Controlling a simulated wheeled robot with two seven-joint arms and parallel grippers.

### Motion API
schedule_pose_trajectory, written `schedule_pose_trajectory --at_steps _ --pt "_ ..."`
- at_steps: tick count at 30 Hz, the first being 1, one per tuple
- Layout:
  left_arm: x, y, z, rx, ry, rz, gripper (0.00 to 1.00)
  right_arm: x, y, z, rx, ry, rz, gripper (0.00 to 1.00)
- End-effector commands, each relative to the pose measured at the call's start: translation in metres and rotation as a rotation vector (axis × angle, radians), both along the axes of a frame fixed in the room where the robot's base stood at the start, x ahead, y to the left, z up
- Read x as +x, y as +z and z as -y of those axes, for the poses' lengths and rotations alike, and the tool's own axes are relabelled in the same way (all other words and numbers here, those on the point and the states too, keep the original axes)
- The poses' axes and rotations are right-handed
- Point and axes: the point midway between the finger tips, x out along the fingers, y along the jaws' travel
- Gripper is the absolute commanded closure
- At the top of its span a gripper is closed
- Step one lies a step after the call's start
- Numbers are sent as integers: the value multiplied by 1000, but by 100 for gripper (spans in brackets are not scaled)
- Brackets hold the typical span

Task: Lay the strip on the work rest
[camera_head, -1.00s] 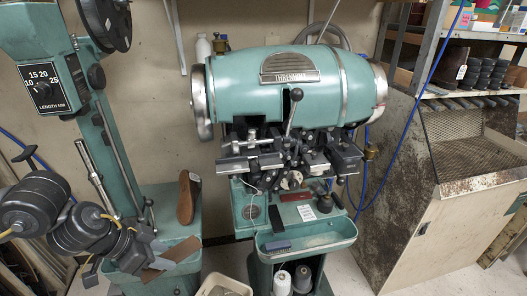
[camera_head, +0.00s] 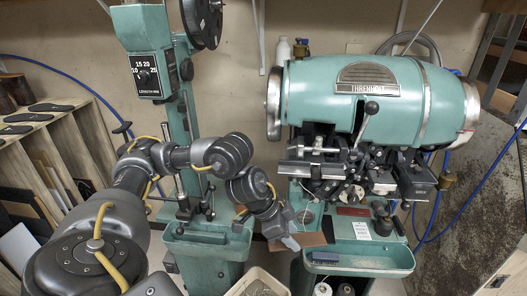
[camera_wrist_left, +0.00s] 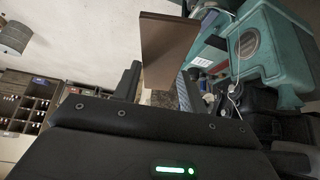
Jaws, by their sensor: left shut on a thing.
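A flat brown strip (camera_head: 312,240) shows in the head view just right of my left gripper (camera_head: 283,232), in front of the green stitcher. In the left wrist view the strip (camera_wrist_left: 168,48) stands up between the two fingers of my left gripper (camera_wrist_left: 158,88), which is shut on it. The stitcher's metal work rest (camera_head: 300,169) appears to be the bar under its barrel-shaped head, above and right of the gripper. The strip is apart from this bar and lower. My right gripper is not in view.
A green post machine (camera_head: 186,120) with a length dial stands behind my left arm. The stitcher's front tray (camera_head: 375,262) holds a dark block (camera_head: 325,257). A pale bin (camera_head: 238,287) is on the floor. A rack of soles (camera_head: 50,140) stands at left.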

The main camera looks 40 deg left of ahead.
Motion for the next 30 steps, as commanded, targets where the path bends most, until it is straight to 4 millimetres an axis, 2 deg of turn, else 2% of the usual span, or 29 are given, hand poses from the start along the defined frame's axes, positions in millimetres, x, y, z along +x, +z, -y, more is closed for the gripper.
schedule_pose_trajectory --at_steps 1,3,6,9,15,30 --pt "-6 4 -26 7 53 -9 80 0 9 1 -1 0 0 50" --pt "-11 11 -60 12 110 -8 80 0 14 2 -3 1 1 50" --pt "-18 26 -103 14 156 -7 81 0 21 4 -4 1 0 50" --pt "-21 43 -132 13 167 -5 81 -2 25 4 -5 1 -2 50" --pt "-20 67 -156 8 148 0 81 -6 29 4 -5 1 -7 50" --pt "-18 93 -173 14 110 1 81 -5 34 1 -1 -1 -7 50"
